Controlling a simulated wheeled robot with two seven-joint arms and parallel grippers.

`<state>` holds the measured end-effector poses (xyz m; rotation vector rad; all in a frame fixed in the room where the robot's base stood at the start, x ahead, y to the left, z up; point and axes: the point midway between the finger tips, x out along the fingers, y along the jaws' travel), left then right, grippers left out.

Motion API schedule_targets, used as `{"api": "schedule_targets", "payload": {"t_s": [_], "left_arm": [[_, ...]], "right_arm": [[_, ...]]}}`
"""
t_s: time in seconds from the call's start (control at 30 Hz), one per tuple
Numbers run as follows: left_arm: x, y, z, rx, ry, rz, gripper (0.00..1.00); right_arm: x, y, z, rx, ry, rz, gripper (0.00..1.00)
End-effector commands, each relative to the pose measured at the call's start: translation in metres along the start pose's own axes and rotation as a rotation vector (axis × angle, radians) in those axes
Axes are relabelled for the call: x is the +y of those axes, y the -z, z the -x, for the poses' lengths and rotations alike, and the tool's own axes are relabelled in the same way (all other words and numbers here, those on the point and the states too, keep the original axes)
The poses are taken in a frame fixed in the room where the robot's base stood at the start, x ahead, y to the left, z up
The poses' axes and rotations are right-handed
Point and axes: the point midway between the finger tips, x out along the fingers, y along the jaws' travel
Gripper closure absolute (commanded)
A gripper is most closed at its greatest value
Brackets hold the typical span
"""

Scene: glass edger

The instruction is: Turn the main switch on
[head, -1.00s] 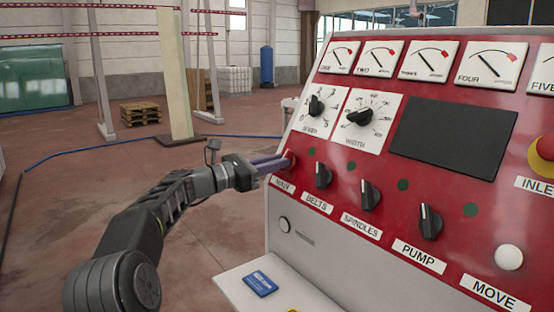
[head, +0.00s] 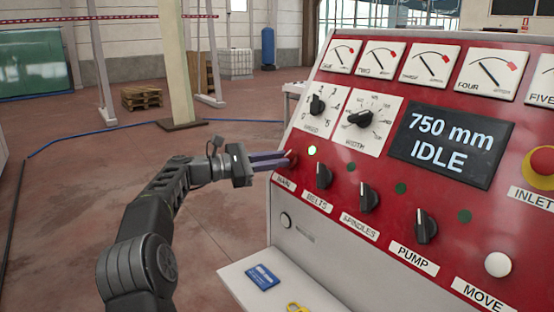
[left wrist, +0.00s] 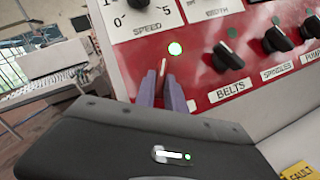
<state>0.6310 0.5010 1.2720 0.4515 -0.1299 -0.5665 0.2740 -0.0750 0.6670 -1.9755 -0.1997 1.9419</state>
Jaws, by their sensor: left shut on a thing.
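The main switch (head: 291,157) is a small red knob above the MAIN label (head: 284,184), at the left end of the red panel's switch row. My left gripper (head: 284,161) reaches it from the left and is shut on it. In the left wrist view the two purple-grey fingers (left wrist: 161,88) stand on either side of the switch's handle (left wrist: 163,67), and most of the knob is hidden. The lamp (head: 311,150) beside the switch glows green. The display (head: 450,144) reads "750 mm IDLE". My right gripper is not in view.
The BELTS knob (head: 323,175), SPINDLES knob (head: 368,197) and PUMP knob (head: 426,226) sit to the right. Above are the speed dial (head: 317,104) and width dial (head: 360,118). A shelf (head: 235,274) with a blue card (head: 262,277) juts out below. Open floor lies left.

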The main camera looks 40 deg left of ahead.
Motion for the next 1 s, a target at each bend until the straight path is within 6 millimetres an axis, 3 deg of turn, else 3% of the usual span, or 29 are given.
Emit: {"api": "schedule_targets", "payload": {"t_s": [0.03,0.07,0.33,0.73,1.0], "left_arm": [[-0.001,0.001,0.000,0.002,0.002,-0.001,1.00],[-0.001,0.001,0.000,0.002,0.002,-0.001,0.85],[0.000,0.000,0.000,0.001,0.001,0.000,0.64],[0.000,0.001,0.008,0.001,-0.001,0.000,0.64],[-0.001,0.003,0.052,0.003,-0.003,-0.001,0.64]], "right_arm": [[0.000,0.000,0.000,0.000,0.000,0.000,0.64],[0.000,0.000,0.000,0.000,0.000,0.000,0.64],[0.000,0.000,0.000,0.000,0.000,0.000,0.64],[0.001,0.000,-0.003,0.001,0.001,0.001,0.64],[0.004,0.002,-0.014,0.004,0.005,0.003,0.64]]}}
